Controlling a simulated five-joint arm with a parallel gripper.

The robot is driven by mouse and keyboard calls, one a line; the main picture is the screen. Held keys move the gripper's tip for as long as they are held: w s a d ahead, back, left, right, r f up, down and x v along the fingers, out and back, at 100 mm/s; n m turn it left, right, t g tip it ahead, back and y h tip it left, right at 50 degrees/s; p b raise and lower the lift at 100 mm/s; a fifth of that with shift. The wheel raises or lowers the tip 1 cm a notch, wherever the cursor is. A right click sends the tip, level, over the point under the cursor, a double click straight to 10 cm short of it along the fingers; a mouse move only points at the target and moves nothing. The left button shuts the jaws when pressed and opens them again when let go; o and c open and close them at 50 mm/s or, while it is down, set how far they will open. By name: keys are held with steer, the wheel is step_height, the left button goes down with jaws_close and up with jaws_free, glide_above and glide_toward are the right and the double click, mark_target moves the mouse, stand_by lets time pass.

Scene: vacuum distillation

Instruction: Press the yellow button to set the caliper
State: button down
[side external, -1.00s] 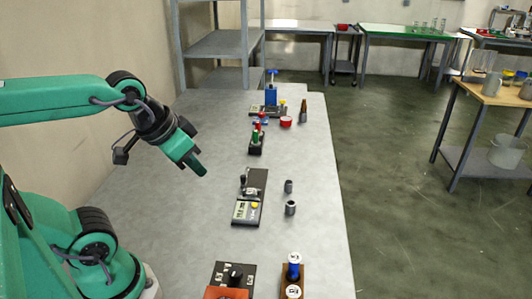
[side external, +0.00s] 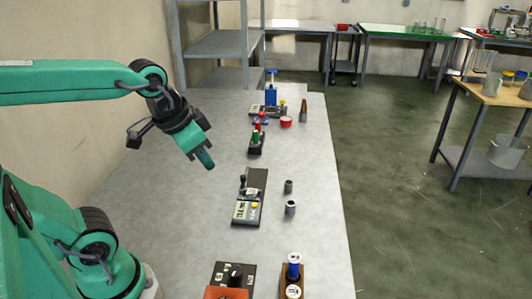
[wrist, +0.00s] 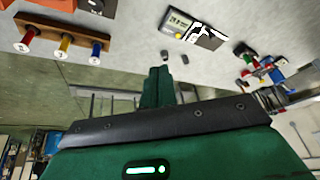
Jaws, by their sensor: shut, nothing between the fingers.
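The caliper device (side external: 249,198) lies on the grey bench in the side external view, a dark base with a light display panel at its near end. Its small yellow button (side external: 254,205) is beside the display. In the wrist view the device (wrist: 207,38) is near the top, with the yellow button (wrist: 178,35) by the lit display. My gripper (side external: 208,162) is shut and empty, tilted downward above the bench, left of and beyond the device, apart from it. Its green fingers (wrist: 158,88) also show in the wrist view.
Two small grey cylinders (side external: 290,207) stand right of the device. Beyond it is a rack with red and green items (side external: 257,143). Nearer are a black-and-orange box (side external: 232,278) and a wooden holder (side external: 293,285). Bare bench (side external: 180,220) lies left of the device.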

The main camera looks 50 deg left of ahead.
steer(key=w+a+f+m+g, duration=0.2)
steer(key=w+m, duration=0.2)
steer(key=w, duration=0.4)
steer(key=m+g, duration=0.3)
steer(key=m, duration=0.1)
glide_above(255, 204)
step_height(255, 204, down, 6)
steer(key=shift+f, duration=0.2)
step_height(255, 204, down, 14)
steer(key=shift+r, duration=0.15)
stand_by(0.7)
